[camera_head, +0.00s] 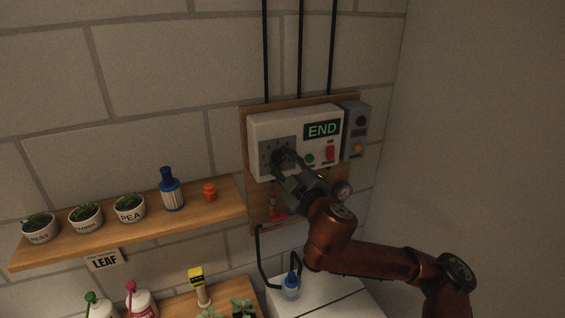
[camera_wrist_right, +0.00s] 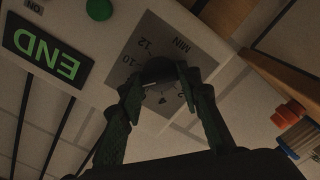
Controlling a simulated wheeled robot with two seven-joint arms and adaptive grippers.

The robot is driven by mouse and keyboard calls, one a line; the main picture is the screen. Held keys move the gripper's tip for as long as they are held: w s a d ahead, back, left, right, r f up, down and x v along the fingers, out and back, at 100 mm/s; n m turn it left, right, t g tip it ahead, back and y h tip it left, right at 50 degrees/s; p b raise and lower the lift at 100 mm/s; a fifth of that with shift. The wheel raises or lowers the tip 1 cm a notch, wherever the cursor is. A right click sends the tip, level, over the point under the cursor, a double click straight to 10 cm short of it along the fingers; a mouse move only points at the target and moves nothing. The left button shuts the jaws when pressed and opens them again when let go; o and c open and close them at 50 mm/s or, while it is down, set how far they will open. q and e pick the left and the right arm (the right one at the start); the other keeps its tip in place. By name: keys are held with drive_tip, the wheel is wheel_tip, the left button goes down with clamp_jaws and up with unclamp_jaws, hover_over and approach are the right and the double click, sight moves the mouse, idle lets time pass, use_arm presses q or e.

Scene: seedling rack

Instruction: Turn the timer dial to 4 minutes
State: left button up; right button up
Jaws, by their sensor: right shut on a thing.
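The white timer box (camera_head: 272,122) hangs on a wooden board on the wall, and its display (camera_head: 322,129) reads END in green. Its dark round dial (camera_wrist_right: 158,70) sits on a grey plate (camera_wrist_right: 172,34) marked MIN, with 12, 10, 4 and 2 readable in the right wrist view. My right gripper (camera_head: 284,160) is at the dial, with its two fingers (camera_wrist_right: 160,84) shut on the dial's sides. A pale mark shows on the dial, but I cannot tell which number it points to. The fingers cover part of the scale. My left gripper is not in view.
A green button (camera_head: 309,158) and a red switch (camera_head: 330,153) sit right of the dial. A grey box (camera_head: 356,130) adjoins the timer. A wooden shelf (camera_head: 150,226) at left holds potted seedlings, a blue bottle (camera_head: 171,190) and an orange item (camera_head: 209,191).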

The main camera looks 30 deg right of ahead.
drive_tip(key=shift+c, duration=0.5)
drive_tip(key=n+p, duration=0.2)
drive_tip(key=shift+r+n, duration=0.15)
drive_tip(key=shift+n, duration=0.15)
drive_tip(key=n+p, duration=0.3)
drive_tip(key=n, duration=0.1)
drive_tip(key=shift+n, duration=0.3)
drive_tip(key=n+p, duration=0.3)
drive_tip(key=n, duration=0.1)
drive_tip(key=shift+n, duration=0.3)
drive_tip(key=n+p, duration=0.1)
drive_tip(key=n, duration=0.1)
drive_tip(key=shift+f+n+p, duration=0.25)
drive_tip(key=shift+n+p, duration=0.05)
drive_tip(key=shift+p, duration=0.1)
drive_tip(key=shift+f+n+p, duration=0.1)
drive_tip(key=shift+n+p, duration=0.2)
drive_tip(key=shift+n, duration=0.4)
drive_tip(key=shift+f, duration=0.1)
